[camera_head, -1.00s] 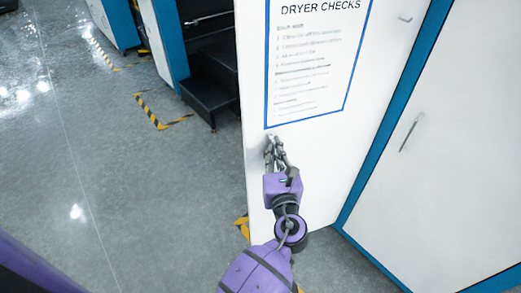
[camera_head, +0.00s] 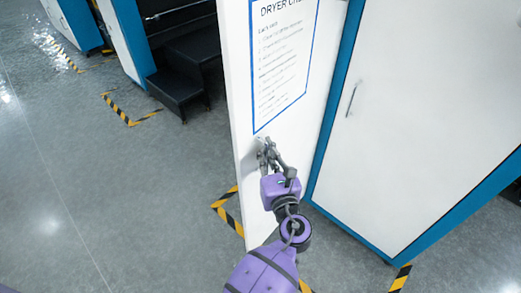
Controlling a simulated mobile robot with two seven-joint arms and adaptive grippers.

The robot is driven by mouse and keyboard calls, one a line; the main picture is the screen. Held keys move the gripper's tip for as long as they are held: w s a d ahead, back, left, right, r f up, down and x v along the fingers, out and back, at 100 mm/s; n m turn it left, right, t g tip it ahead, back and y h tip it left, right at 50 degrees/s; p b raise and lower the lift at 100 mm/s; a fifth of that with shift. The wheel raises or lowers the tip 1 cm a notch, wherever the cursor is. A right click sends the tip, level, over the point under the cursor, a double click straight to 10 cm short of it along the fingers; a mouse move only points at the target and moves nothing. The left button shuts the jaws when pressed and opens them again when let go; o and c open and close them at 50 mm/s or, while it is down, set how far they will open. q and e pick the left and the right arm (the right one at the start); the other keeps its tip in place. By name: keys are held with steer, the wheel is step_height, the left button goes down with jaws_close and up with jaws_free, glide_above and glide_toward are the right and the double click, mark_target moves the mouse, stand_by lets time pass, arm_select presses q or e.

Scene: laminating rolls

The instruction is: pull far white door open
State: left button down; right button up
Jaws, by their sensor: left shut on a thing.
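The far white door (camera_head: 320,100) stands upright in the centre, with a blue-bordered sheet headed "DRYER CHECKS" (camera_head: 283,65) on its face. Its free left edge stands out over the floor, so it is ajar. My left gripper (camera_head: 264,148) is shut at the door near that edge, just below the sheet. The fingers hide what they grip, so I cannot make out a handle there. My right gripper is not in view.
A second white door (camera_head: 425,110) with a slim metal handle (camera_head: 351,99) and blue frame is on the right. Black steps (camera_head: 178,92) stand behind at upper left. Yellow-black floor tape (camera_head: 228,212) runs beside the door. Grey floor (camera_head: 120,190) at left is clear.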

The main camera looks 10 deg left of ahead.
arm_select(q)
steer(key=shift+s+d+f, duration=0.15)
steer(key=shift+s+f, duration=0.1)
steer(key=shift+s, duration=0.05)
steer(key=shift+s+d, duration=0.1)
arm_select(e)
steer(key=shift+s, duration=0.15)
arm_select(q)
steer(key=shift+f, duration=0.1)
steer(key=c, duration=2.1)
jaws_free()
steer(key=shift+r, duration=0.2)
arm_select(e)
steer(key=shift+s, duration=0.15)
arm_select(q)
steer(key=shift+r, duration=0.1)
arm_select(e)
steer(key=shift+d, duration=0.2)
arm_select(q)
steer(key=v, duration=0.7)
steer(key=shift+s+d, duration=0.15)
steer(key=shift+s, duration=0.1)
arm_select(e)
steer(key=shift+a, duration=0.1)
